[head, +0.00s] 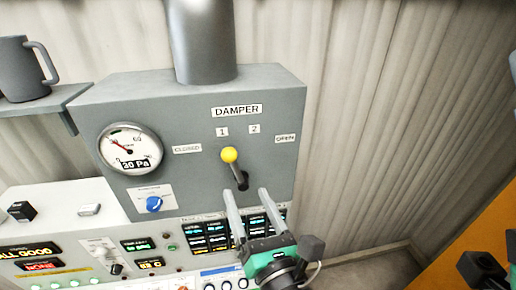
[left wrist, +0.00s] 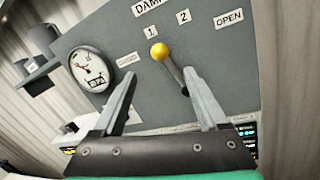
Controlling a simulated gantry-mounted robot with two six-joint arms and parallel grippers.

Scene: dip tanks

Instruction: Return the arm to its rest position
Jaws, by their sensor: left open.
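My left gripper (head: 249,206) is open and empty in front of the grey damper box, just below the yellow-knobbed damper lever (head: 230,156). In the left wrist view the gripper's two fingers (left wrist: 160,95) stand wide apart, with the yellow knob (left wrist: 159,51) beyond and between them; nothing is held. The lever tilts up and left from its slot, its knob below the labels 1 and 2, between CLOSED and OPEN. A small part of what seems to be my other arm shows at the right edge of the head view; its gripper cannot be made out.
A control panel with displays lies below. A dark mug (head: 24,70) stands on a shelf at left. An orange surface (head: 470,235) is at lower right. Corrugated wall is behind.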

